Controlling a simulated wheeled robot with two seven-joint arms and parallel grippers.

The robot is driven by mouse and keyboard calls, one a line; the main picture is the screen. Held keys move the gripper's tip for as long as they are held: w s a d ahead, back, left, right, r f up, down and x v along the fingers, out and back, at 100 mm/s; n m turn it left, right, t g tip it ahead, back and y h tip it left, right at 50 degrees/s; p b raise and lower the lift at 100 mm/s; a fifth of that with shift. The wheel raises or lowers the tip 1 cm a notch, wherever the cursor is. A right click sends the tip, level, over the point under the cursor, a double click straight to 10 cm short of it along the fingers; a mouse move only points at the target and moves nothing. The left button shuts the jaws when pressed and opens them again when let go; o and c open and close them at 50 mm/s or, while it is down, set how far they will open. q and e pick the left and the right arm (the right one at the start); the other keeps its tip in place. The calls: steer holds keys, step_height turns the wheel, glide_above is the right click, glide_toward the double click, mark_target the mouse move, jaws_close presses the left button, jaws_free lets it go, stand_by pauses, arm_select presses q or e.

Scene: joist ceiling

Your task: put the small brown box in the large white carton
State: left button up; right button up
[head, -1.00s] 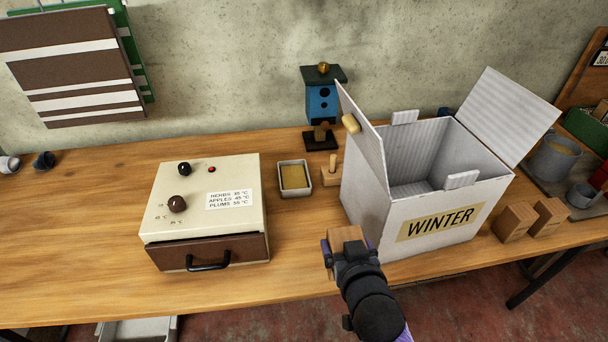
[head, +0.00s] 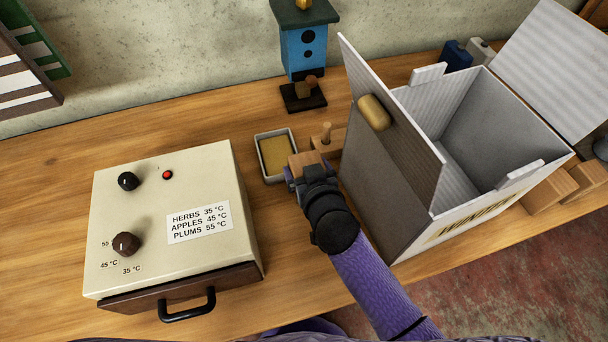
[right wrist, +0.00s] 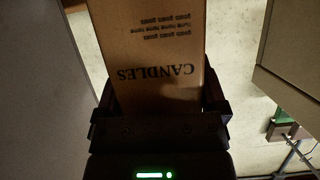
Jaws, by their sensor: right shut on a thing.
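My right gripper (head: 310,174) is shut on a small brown box (head: 303,160). In the right wrist view the same box (right wrist: 158,50) stands between the fingers, with "CANDLES" printed on it. The large white carton (head: 385,215) stands on the bench at the right, with its top flaps open and its inside visible. The gripper and box are outside the carton, to the left of its left wall. The lower part of the box is hidden by the gripper in the head view. My left gripper is not in view.
A cream dryer (head: 165,225) with a brown drawer stands at the left. A shallow dish (head: 289,155), a wooden peg block (head: 329,143) and a blue birdhouse (head: 302,55) are behind the gripper. Other brown boxes (head: 548,192) stand right of the carton. A tan rounded piece (head: 374,112) shows against the left flap.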

step_height(320, 180, down, 4)
steer(key=shift+r+b, duration=0.2)
steer(key=shift+b, duration=0.7)
steer(key=shift+r, duration=0.2)
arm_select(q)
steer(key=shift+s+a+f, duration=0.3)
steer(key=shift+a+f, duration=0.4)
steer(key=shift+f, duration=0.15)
arm_select(e)
steer(key=o, duration=1.1)
